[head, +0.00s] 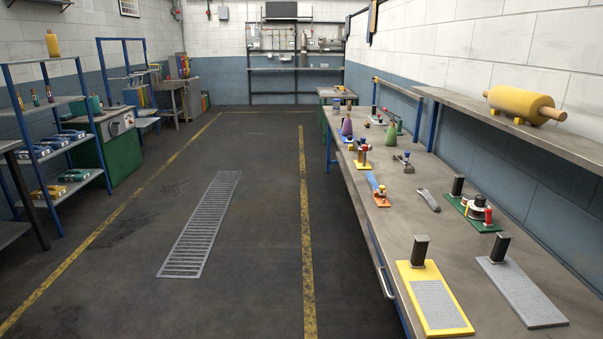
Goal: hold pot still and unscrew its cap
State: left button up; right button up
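No pot with a screw cap can be made out for certain; the bench items are small at this distance. On the long workbench (420,215) at the right, a green board (486,224) carries a dark upright block, a low round white-and-dark piece (474,206) and a red cylinder (488,215). Farther back on the bench stand a purple flask-shaped vessel (347,127) and a green one (391,131). Whether any of these is the pot, I cannot tell. Neither of my grippers is in view.
A yellow-framed board (407,285) and a grey board (521,291) lie at the bench's near end. A yellow roller (522,103) rests on the shelf above. Shelves (55,143) stand at the left. The floor between is open, with a flat grating (205,220).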

aim_at(335, 104)
jog(key=i+j+u, duration=0.3)
jog(key=i, duration=0.15)
jog(key=i+u, duration=0.25)
jog(key=i, duration=0.2)
jog(key=i+z, duration=0.25)
jog(key=i, duration=0.5)
jog(key=i+z, duration=0.2)
jog(key=i, duration=3)
jog(key=i+j+z, duration=0.1)
jog(key=i+z, duration=0.15)
jog(key=i, duration=0.35)
jog(key=i+j+z, duration=0.25)
jog(key=i, duration=0.35)
jog(key=i+j+z, duration=0.25)
jog(key=i, duration=0.3)
jog(key=i+j+z, duration=0.3)
jog(key=i, duration=0.25)
jog(key=j, duration=0.1)
